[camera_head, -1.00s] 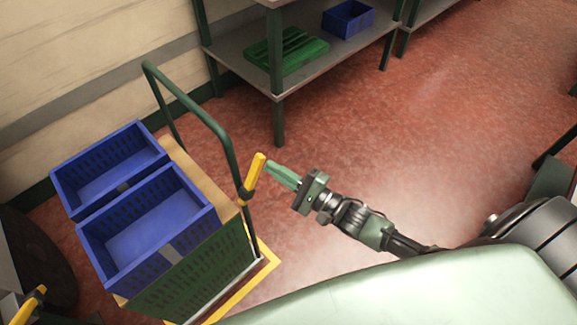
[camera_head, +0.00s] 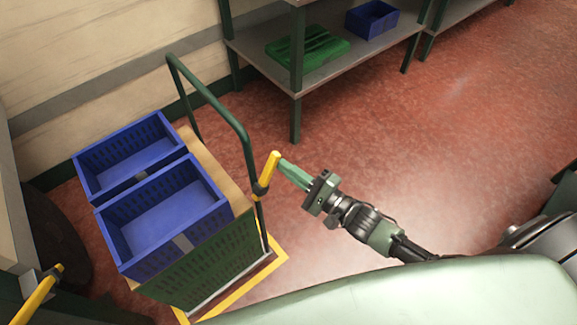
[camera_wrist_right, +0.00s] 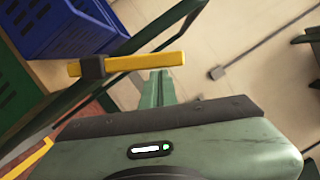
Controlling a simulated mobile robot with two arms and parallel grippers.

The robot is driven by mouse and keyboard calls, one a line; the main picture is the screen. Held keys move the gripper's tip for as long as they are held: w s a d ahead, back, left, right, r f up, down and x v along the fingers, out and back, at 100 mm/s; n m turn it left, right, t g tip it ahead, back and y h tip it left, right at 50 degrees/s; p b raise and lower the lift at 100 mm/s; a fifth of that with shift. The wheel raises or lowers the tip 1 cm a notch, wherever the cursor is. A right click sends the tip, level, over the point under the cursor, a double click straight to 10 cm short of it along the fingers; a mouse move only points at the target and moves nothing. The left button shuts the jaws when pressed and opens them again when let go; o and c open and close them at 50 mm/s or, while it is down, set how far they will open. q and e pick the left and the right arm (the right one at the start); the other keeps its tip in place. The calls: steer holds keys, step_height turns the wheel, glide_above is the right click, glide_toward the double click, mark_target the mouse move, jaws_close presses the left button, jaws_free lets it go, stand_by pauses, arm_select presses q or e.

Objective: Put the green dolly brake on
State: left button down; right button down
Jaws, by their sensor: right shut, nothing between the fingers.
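The green dolly (camera_head: 214,262) stands at the left with a tall green push handle and a wooden top. Its yellow brake lever (camera_head: 269,170) is mounted on the handle's near post by a dark clamp and points up, slightly tilted. My right gripper (camera_head: 284,165) is shut and empty, its green fingertips right beside the lever's upper part. In the right wrist view the lever (camera_wrist_right: 130,63) crosses just beyond the fingertips (camera_wrist_right: 157,75); I cannot tell whether they touch. My left gripper is not in view.
Two blue crates (camera_head: 202,232) (camera_head: 165,128) stand empty on the dolly. A yellow floor marking (camera_head: 277,262) surrounds its base. A shelf (camera_head: 322,72) behind holds a green crate (camera_head: 325,51) and a blue crate (camera_head: 372,18). Another yellow lever (camera_head: 38,295) is at bottom left. Red floor on the right is clear.

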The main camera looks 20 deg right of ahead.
mark_target(272, 172)
steer(key=shift+a+r, duration=0.15)
steer(key=shift+r, duration=0.1)
steer(key=a+r+n+p, duration=0.1)
steer(key=n+p, duration=0.1)
steer(key=s+a+r+n+g+p, duration=0.1)
steer(key=n+p, duration=0.1)
steer(key=p, duration=0.1)
steer(key=a+n+p, duration=0.2)
steer(key=shift+s+r, duration=0.3)
steer(key=shift+r, duration=0.1)
steer(key=shift+s+a+n+g+h+p, duration=0.2)
steer(key=shift+a+n+p, duration=0.15)
steer(key=shift+n+p, duration=0.15)
steer(key=shift+s+a+n+g+h+p, duration=0.1)
steer(key=shift+a+n+g+p, duration=0.1)
steer(key=shift+a+n+p, duration=0.2)
steer(key=shift+s+a+f+n+h+p, duration=0.15)
steer(key=shift+s+a+n+p, duration=0.1)
steer(key=shift+a+n+p, duration=0.25)
steer(key=shift+s+a+f+n+h+p, duration=0.15)
steer(key=shift+s+a+n+p, duration=0.1)
steer(key=shift+a+n, duration=0.35)
steer(key=shift+a+f, duration=0.1)
steer(key=shift+a, duration=0.05)
